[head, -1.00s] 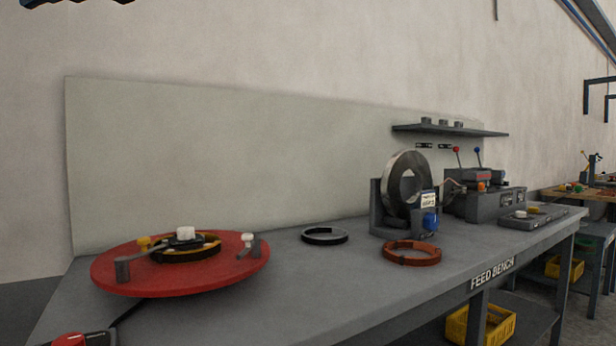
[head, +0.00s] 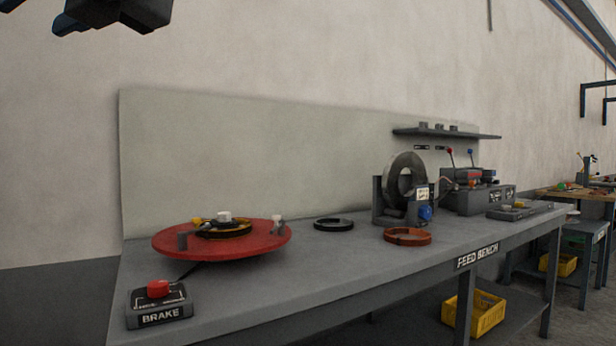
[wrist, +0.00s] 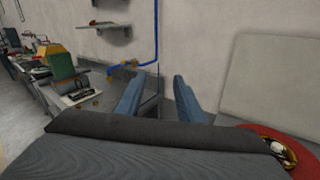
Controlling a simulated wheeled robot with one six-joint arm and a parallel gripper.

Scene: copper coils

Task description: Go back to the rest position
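My gripper (wrist: 158,98) shows in the wrist view with its two blue fingers spread apart and nothing between them. In the head view only a dark part of my arm shows at the top left, above the bench. My gripper is well clear of the turntable and touches nothing that I can see.
A brake box with a red button (head: 158,289) sits at the bench's near left corner. A dark ring (head: 333,225) and a copper ring (head: 407,237) lie on the bench. A grey coil stand (head: 404,190) and a lever machine (head: 475,192) stand farther right. The space above is free.

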